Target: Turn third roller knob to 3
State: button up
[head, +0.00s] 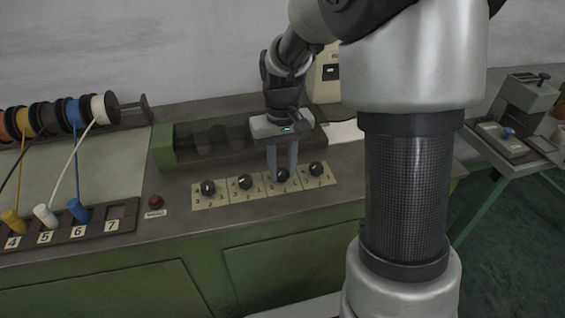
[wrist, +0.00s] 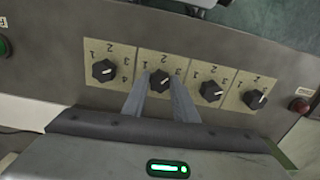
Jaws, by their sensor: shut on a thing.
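Four black knobs sit in a row on beige numbered plates on the machine's front ledge. The third roller knob (head: 282,176) is third from the left in the head view. In the wrist view, which is turned around, it is second from the left (wrist: 160,81). My gripper (head: 283,170) reaches down from above, with one finger on either side of this knob, shut on it. In the wrist view the fingers (wrist: 160,98) flank the knob. Digits show upside down on its plate; its exact pointer setting is too small to tell.
Neighbouring knobs (head: 245,182) and (head: 317,169) stand close on both sides. A red button (head: 155,201) is left of the row. Wire spools (head: 72,114) and numbered plugs (head: 45,216) are at far left. A dark clear-covered trough (head: 210,138) lies behind the knobs.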

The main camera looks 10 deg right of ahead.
aim_at(282, 173)
jog(key=shift+r+m+p, duration=0.1)
jog(key=shift+m+p, duration=0.45)
jog(key=shift+m, duration=1.05)
jog(key=o, duration=1)
jog(key=shift+o, duration=0.2)
notch_tip(282, 173, up, 17)
jog(key=p, duration=0.4)
jog(key=shift+r, duration=0.2)
